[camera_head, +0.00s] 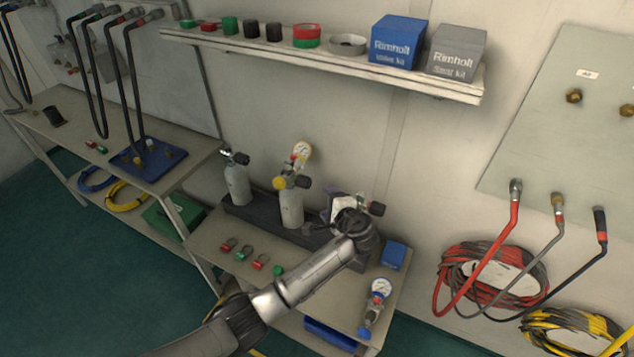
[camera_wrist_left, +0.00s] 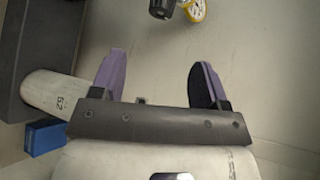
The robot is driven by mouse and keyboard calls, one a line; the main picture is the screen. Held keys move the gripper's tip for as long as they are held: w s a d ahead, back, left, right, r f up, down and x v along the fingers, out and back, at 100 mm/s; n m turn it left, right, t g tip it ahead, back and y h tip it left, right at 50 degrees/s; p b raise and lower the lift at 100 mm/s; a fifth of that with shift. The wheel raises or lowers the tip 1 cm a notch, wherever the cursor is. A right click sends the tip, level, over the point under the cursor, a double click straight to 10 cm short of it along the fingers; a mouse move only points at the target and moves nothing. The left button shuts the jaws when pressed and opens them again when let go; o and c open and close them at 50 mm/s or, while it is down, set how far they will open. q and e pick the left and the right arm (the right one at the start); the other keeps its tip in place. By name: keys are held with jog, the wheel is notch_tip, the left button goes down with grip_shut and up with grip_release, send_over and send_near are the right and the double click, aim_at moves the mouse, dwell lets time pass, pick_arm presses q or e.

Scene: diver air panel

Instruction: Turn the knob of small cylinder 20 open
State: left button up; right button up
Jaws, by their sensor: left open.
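Small grey cylinders stand in a dark rack: one at the left (camera_head: 236,183) with a black knob (camera_head: 240,157), and a middle one (camera_head: 291,207) with a black knob, a yellow part and a gauge. No number 20 is legible. A black knob (camera_head: 377,208) shows just right of my left gripper (camera_head: 329,206), whose hand hides whatever is below. In the left wrist view, my left gripper (camera_wrist_left: 157,78) is open with nothing between its purple fingers. A cylinder marked 52 (camera_wrist_left: 45,92) is partly behind one finger. A black knob (camera_wrist_left: 162,8) is beyond the fingertips. My right gripper is not in view.
The dark rack (camera_head: 236,206) stands on a small table (camera_head: 205,243) against the wall. A shelf (camera_head: 420,88) with boxes and tape hangs above. Hoses hang at right.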

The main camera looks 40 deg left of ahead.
aim_at(310, 184)
pick_arm(q)
jog(key=shift+m, duration=0.4)
jog(key=b+x, duration=0.3)
jog(key=x, duration=1.1)
jog(key=c, duration=0.9)
